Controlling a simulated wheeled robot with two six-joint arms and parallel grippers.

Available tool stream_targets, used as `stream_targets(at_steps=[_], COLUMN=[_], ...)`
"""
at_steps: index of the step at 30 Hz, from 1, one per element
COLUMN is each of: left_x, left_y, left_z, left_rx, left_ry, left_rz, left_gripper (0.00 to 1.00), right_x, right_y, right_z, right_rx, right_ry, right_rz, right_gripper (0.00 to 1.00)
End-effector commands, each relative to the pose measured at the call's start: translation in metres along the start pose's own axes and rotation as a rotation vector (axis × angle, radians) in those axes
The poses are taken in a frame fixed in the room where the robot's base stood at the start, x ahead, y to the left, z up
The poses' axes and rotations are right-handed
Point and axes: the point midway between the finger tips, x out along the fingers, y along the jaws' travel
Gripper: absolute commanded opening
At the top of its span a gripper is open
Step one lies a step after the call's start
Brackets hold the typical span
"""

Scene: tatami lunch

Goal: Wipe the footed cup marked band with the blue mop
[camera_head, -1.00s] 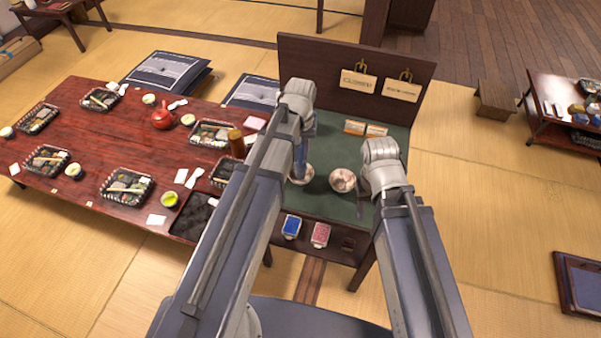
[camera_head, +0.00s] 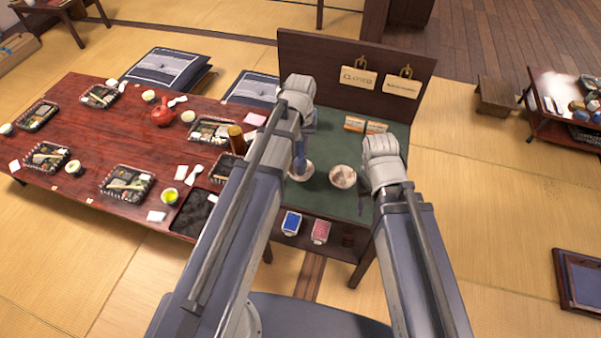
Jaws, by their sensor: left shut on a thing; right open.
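Two pale, brown-mottled cups stand on the green-topped stand (camera_head: 325,200). The left cup (camera_head: 306,173) is partly hidden by my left gripper; the right cup (camera_head: 342,177) is in plain view. I cannot read a band mark on either. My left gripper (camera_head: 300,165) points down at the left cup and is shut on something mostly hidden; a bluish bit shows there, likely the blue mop. Whether it touches the cup is unclear. My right gripper (camera_head: 363,198) is open, low at the right edge of the stand, right of the right cup, its fingers mostly hidden.
Small cards (camera_head: 355,124) stand at the back of the green top, before a dark board (camera_head: 330,70) with two hanging signs. A shelf below holds blue (camera_head: 291,223) and pink (camera_head: 320,231) packs. A red table (camera_head: 80,130) with lunch trays adjoins on the left.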

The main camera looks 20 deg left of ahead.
Motion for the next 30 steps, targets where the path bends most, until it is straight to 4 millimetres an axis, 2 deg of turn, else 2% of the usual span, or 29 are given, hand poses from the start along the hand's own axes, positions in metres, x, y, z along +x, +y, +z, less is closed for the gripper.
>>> stream_targets(at_steps=[16, 21, 30], left_x=[-0.0009, -0.0011, -0.0011], left_y=[-0.0033, -0.0036, -0.0035], left_z=[0.0048, 0.0051, 0.005], left_rx=[0.763, 0.86, 0.866], left_ry=[-0.001, -0.001, -0.001], left_rz=[0.0, 0.0, 0.0], left_gripper=[0.0, 0.0, 0.0], right_x=[-0.0009, -0.0011, -0.0011], right_y=[0.0001, 0.0001, 0.0001], right_z=[0.0001, 0.0001, 0.0001], right_rx=[0.0, 0.0, 0.0], right_ry=[0.0, 0.0, 0.0], right_rz=[0.0, 0.0, 0.0], right_gripper=[0.5, 0.5, 0.5])
